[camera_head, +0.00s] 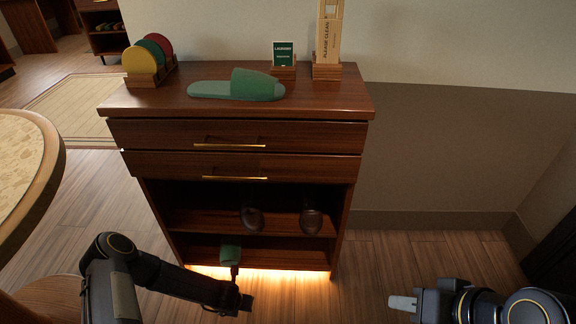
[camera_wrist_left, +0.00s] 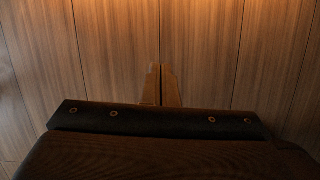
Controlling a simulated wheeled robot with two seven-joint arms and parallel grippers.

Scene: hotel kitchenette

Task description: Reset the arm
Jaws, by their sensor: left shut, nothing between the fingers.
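My left arm comes in from the left, low in the head view. Its gripper (camera_head: 235,272) is in front of the cabinet's bottom shelf, overlapping a green slipper (camera_head: 230,253) in the picture. The left wrist view shows this gripper's fingers (camera_wrist_left: 162,85) closed together and empty over wood flooring. My right gripper (camera_head: 402,303) is at the lower right, above the floor and apart from the cabinet, its pale fingertip pointing left. Whether its fingers are apart does not show.
The wooden cabinet (camera_head: 240,134) has two closed drawers and open shelves holding two dark shoes (camera_head: 252,218) (camera_head: 312,221). On top are another green slipper (camera_head: 238,88), a rack of coloured discs (camera_head: 147,57) and sign stands (camera_head: 284,58) (camera_head: 328,45). A round table (camera_head: 45,170) stands left.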

